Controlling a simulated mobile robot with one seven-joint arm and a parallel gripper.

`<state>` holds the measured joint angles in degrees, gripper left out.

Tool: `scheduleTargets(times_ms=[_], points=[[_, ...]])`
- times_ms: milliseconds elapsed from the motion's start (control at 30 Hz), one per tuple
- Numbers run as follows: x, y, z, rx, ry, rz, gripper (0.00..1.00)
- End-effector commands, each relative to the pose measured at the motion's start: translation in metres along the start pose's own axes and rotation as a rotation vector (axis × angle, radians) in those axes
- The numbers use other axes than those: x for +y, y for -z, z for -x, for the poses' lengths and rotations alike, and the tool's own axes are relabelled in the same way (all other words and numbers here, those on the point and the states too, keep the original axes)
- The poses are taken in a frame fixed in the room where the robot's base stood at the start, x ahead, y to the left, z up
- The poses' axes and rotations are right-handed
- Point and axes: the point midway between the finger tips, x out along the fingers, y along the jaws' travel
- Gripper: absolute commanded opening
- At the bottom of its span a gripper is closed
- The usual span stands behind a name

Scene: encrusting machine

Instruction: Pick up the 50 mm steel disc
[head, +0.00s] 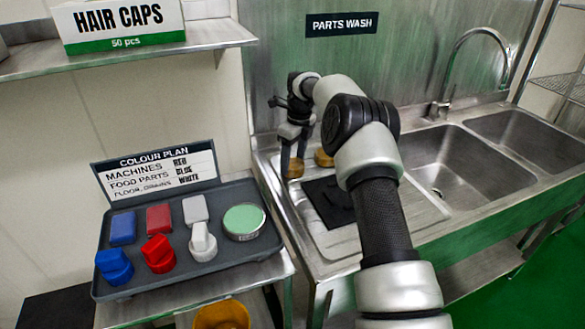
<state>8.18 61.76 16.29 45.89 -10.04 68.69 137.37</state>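My gripper (293,161) points down over the left part of the steel drainboard (421,221), left of the sink bowls. Its two dark fingers stand apart, with a small brass-coloured round piece (296,170) at their tips. I cannot tell whether the fingers press on this piece or only stand around it. A second brass-coloured round piece (324,158) lies just to the right, partly hidden by my arm. I cannot make out a plainly steel-coloured disc, nor tell whether either round piece is the 50 mm disc.
A black mat (328,205) lies on the drainboard, partly behind my arm. Two sink bowls (466,172) and a tap (443,107) are to the right. A dark tray (190,262) at left holds coloured blocks, scrapers and a green-topped tin (243,222). A shelf (130,49) hangs above it.

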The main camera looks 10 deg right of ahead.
Motion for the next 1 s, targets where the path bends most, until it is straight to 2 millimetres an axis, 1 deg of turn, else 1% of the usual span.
scheduleTargets(times_ms=[33,167,367,467,567,800,900,1000], points=[[0.000,0.000,0.000,0.000,0.000,0.000,0.48],[0.000,0.000,0.000,0.000,0.000,0.000,0.26],[0.000,-0.001,0.002,-0.002,0.001,0.000,0.25],[-0.001,-0.002,0.007,-0.002,0.002,0.000,0.25],[-0.001,-0.003,0.021,-0.003,0.005,0.000,0.25],[-0.001,-0.010,0.070,-0.004,0.004,0.001,0.25],[-0.001,-0.011,0.086,-0.003,0.004,0.001,0.25],[0.000,-0.011,0.097,-0.003,0.003,0.002,0.25]])
